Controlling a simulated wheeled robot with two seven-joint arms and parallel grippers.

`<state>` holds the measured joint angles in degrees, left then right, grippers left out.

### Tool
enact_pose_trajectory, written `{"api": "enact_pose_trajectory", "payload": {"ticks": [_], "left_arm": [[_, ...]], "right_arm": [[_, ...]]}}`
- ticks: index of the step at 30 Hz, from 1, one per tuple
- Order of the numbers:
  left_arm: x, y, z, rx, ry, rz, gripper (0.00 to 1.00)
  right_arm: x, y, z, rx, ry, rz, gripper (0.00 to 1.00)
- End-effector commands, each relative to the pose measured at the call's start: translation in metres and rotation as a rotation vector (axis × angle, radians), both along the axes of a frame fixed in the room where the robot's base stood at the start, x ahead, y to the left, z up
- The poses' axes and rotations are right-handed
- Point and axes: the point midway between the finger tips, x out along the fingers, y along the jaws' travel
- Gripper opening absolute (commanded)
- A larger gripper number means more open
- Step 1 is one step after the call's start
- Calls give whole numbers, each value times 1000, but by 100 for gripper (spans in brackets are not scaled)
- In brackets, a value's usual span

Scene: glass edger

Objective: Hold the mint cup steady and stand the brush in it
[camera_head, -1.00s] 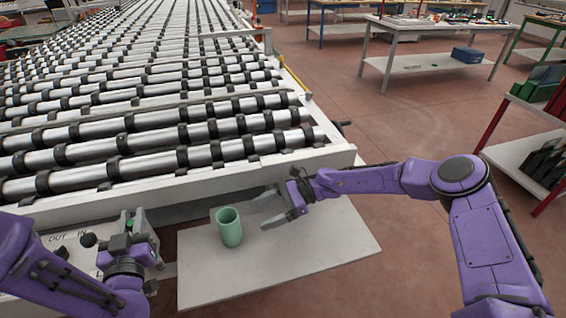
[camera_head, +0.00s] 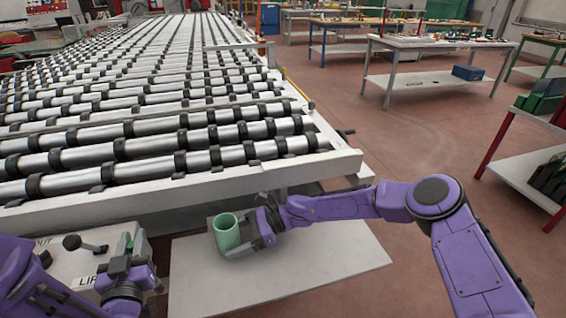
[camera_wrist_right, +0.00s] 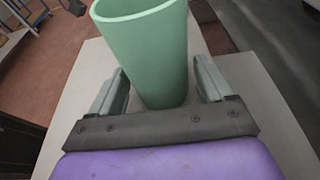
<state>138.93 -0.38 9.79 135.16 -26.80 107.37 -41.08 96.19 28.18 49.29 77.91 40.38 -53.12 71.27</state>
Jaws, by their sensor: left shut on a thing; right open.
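The mint cup (camera_head: 227,234) stands upright on the pale board; its open top faces up and looks empty in the head view. My right gripper (camera_head: 232,245) is open, its fingers on either side of the cup. In the right wrist view the cup (camera_wrist_right: 150,50) stands between the two fingers (camera_wrist_right: 160,90), with a gap visible at each side.
The pale board (camera_head: 300,275) is bare right of and in front of the cup. A roller conveyor (camera_head: 150,150) with a white edge frame rises just behind. A control panel with a black-knobbed lever (camera_head: 85,243) is beside my left gripper.

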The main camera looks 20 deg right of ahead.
Motion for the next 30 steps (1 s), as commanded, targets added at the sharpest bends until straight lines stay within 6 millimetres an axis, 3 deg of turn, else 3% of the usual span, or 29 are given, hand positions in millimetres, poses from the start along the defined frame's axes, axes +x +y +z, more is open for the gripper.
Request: {"api": "enact_pose_trajectory", "payload": {"ticks": [8, 9, 12, 25, 30], "left_arm": [[0, 0, -1, 0, 0, 0, 0], [0, 0, -1, 0, 0, 0, 0], [0, 0, -1, 0, 0, 0, 0], [1, 0, 0, 0, -1, 2, 0], [21, -7, 27, -9, -6, 62, 0]], "right_arm": [[0, 3, 0, 0, -1, 0, 81], [0, 3, 0, 0, -1, 0, 78], [0, 3, 0, 0, -1, 0, 46], [0, 3, 0, 0, -1, 0, 46], [0, 3, 0, 0, -1, 0, 46]]}}
